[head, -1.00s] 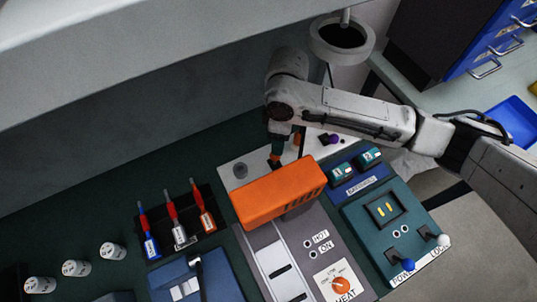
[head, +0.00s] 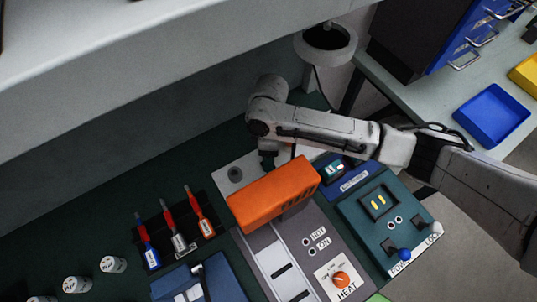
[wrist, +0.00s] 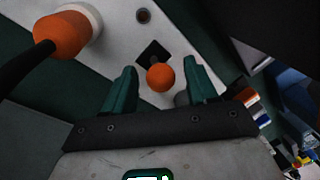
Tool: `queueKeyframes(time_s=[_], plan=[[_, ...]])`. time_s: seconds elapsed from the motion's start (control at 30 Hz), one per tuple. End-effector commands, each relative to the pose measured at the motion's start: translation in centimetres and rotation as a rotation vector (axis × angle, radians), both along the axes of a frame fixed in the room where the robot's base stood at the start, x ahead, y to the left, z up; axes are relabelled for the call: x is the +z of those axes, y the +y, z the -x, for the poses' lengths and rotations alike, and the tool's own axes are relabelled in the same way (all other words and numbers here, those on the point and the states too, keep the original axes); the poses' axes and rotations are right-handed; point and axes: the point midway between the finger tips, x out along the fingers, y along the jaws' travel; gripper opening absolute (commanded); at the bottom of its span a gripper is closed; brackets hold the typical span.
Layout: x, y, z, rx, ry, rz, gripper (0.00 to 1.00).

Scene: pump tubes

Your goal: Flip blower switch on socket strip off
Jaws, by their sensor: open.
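My gripper (wrist: 160,66) is open, its two green fingers on either side of an orange ball knob (wrist: 160,77) in the wrist view. The knob stands on a black square on a white plate. Whether the fingers touch it I cannot tell. In the head view the gripper points down behind the orange box and its fingertips are hidden.
The orange box (head: 270,195) stands close in front of my gripper. A teal power panel (head: 372,225) with levers is at right. Red and blue tools (head: 172,230) stand in a rack at left.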

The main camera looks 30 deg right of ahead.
Motion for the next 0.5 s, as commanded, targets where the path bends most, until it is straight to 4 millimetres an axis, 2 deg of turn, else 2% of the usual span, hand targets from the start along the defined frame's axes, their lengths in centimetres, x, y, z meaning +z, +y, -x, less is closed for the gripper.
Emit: queueKeyframes(time_s=[0.13, 0.4, 0.5], plan=[[-0.84, 0.13, 0.18, 0.001, 0.0, 0.001, 0.57], [-1.01, 0.13, 0.18, 0.001, -0.001, 0.0, 0.57], [-1.0, 0.13, 0.18, 0.001, -0.001, 0.0, 0.5]])
